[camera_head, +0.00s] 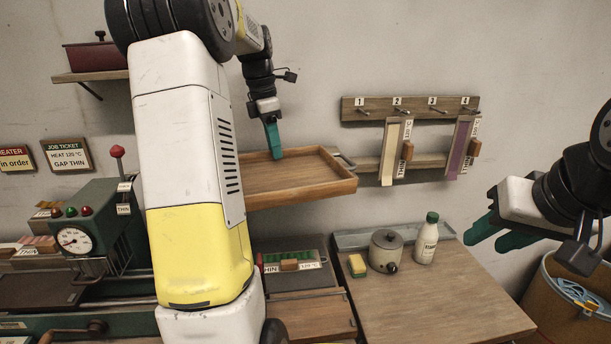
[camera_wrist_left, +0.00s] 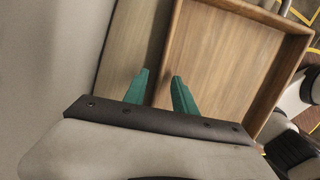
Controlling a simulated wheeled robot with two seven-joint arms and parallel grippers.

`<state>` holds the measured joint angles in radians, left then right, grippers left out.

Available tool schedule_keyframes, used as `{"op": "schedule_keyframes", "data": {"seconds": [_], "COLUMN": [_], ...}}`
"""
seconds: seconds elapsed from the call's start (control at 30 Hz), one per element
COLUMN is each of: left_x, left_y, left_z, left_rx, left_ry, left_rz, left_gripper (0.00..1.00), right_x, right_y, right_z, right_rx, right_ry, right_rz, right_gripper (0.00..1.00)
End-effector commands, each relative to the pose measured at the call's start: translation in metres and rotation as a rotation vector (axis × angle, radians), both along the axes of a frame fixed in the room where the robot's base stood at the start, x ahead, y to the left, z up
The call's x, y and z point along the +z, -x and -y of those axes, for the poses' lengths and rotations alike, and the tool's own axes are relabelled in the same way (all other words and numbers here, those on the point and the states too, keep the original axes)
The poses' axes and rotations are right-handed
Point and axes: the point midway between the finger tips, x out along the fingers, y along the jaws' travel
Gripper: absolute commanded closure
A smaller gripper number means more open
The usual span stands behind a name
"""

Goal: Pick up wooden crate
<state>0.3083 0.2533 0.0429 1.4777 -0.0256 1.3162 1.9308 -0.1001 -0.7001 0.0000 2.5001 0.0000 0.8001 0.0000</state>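The wooden crate (camera_head: 302,178) is a shallow brown tray with low walls, raised above the bench and against the back wall. What bears it underneath is hidden. My left gripper (camera_head: 273,140) has its teal fingers at the crate's far side. In the left wrist view, the fingers (camera_wrist_left: 162,84) stand apart, one on each side of the crate's rim, with the crate floor (camera_wrist_left: 225,50) to the right. They do not visibly press on the rim. My left arm hides the crate's left end. My right gripper (camera_head: 496,232) is open and empty, right of the bench.
Below the crate are a bench (camera_head: 430,300), a lidded pot (camera_head: 386,252), a white bottle (camera_head: 426,240) and a sponge (camera_head: 357,265). A peg rack (camera_head: 410,105) hangs behind. A green machine (camera_head: 90,225) stands left, and a round bin (camera_head: 565,305) stands right.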

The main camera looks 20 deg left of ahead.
Motion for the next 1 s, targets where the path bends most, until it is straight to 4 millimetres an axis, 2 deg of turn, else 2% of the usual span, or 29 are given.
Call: {"op": "schedule_keyframes", "data": {"seconds": [0.1, 0.33, 0.5, 1.0], "left_x": [-0.0087, -0.0095, -0.0093, -0.0091], "left_y": [-0.0005, -0.0010, -0.0010, -0.0010], "left_z": [0.0010, 0.0013, 0.0014, 0.0013], "left_rx": [0.000, -0.001, -0.001, -0.001], "left_ry": [0.001, 0.000, 0.000, 0.001], "left_rz": [-0.001, 0.000, 0.000, 0.001], "left_gripper": [0.67, 0.67, 1.00, 1.00], "right_x": [0.0000, 0.0000, 0.0000, 0.0000], "right_y": [0.0000, 0.0000, 0.0000, 0.0000], "right_z": [0.0000, 0.0000, 0.0000, 0.0000], "right_rx": [0.000, 0.000, 0.000, 0.000], "right_ry": [0.000, 0.000, 0.000, 0.000], "right_rz": [0.000, 0.000, 0.000, 0.000], "right_gripper": [0.64, 0.64, 0.64, 0.64]}}
